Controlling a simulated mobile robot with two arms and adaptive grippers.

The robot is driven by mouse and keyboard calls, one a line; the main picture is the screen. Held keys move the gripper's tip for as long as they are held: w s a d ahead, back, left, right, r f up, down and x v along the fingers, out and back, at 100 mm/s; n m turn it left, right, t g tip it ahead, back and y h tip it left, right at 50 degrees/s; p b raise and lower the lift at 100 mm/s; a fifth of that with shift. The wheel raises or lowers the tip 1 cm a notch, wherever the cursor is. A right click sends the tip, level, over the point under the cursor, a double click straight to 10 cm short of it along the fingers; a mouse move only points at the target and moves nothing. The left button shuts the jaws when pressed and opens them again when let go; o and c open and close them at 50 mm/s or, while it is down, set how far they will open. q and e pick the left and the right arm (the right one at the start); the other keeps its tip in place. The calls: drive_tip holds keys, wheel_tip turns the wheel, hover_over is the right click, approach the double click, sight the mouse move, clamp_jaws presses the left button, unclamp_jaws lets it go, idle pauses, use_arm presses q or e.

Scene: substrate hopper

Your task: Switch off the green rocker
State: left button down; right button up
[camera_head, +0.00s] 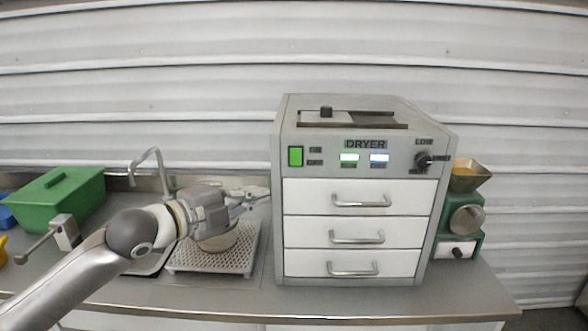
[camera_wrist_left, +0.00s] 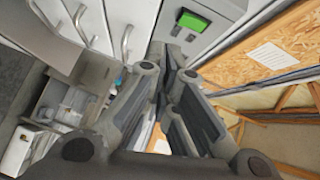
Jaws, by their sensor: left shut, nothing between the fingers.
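The green rocker (camera_head: 295,156) is on the upper left of the dryer's front panel, beside two small labels. It also shows in the left wrist view (camera_wrist_left: 194,21), lit green, beyond the fingertips. My left gripper (camera_head: 262,192) is shut and empty. In the head view its tips are left of the dryer (camera_head: 366,143), lower than the rocker. In the left wrist view the closed fingers (camera_wrist_left: 172,62) point toward the panel below the rocker, apparently apart from it. My right gripper is not in view.
The dryer has three drawers with protruding handles (camera_head: 361,200). A pot (camera_head: 217,240) on a perforated tray (camera_head: 240,262) stands under my left gripper. A green box (camera_head: 60,198) and a faucet (camera_head: 150,160) are to the left. A scale-like machine (camera_head: 466,215) stands right of the dryer.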

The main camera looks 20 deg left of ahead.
use_arm(q)
drive_tip(key=r, duration=0.1)
drive_tip(key=s+r+m, duration=0.1)
drive_tip(key=d+r, duration=0.1)
drive_tip(key=shift+s+r+m+h, duration=0.1)
drive_tip(key=shift+s+m+h, duration=0.15)
drive_tip(key=shift+m+h, duration=0.05)
drive_tip(key=shift+w, duration=0.15)
drive_tip(key=p, duration=0.6)
approach(296, 157)
drive_tip(key=w+d+f, duration=0.1)
drive_tip(key=w+d, duration=0.2)
drive_tip(key=d, duration=0.3)
drive_tip(key=shift+w+a+f, duration=0.1)
drive_tip(key=shift+w+f, duration=0.05)
drive_tip(key=shift+w, duration=0.3)
drive_tip(key=shift+w+a+f, duration=0.15)
drive_tip(key=shift+w, duration=0.25)
